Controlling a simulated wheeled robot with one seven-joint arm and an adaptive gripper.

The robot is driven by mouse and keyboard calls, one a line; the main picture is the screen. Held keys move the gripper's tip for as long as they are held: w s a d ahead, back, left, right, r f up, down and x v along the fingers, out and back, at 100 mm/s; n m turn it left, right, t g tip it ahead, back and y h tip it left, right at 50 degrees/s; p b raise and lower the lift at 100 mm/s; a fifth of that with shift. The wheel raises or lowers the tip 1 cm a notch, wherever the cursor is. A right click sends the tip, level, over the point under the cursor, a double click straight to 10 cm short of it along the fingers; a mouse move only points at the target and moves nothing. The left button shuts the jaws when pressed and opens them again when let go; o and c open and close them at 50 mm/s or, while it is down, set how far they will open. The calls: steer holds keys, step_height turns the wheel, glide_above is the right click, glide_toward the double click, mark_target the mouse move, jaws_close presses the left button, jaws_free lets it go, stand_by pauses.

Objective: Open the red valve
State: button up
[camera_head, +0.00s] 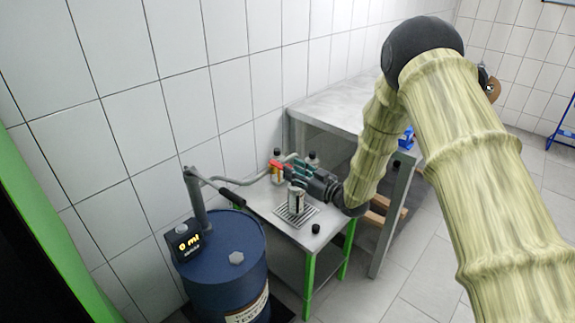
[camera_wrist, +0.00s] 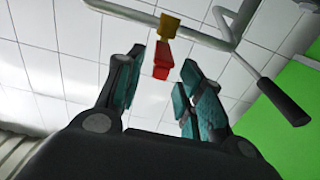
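The red valve (camera_wrist: 162,60) has a red handle below a yellow brass body (camera_wrist: 170,24) on a grey pipe in the wrist view. In the head view the red valve (camera_head: 275,165) is small, at the far left end of my gripper. My gripper (camera_wrist: 158,78) is open, its teal-padded fingers on either side of the red handle. The handle shows in the gap between the fingertips, with no visible contact. In the head view my gripper (camera_head: 290,170) reaches left over the small table. The exact depth between fingertips and handle is hard to tell.
A blue barrel (camera_head: 225,262) with a pump lever (camera_head: 225,192) and a display reading 0 ml (camera_head: 185,240) stands left. A can (camera_head: 296,201) stands on a grate (camera_head: 300,216) below my gripper. A black cap (camera_head: 315,228) lies nearby. A grey workbench (camera_head: 335,112) stands behind.

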mark_target(280, 164)
steer(key=shift+p+x, duration=0.3)
steer(key=shift+x, duration=1.3)
steer(key=shift+c, duration=0.5)
jaws_close()
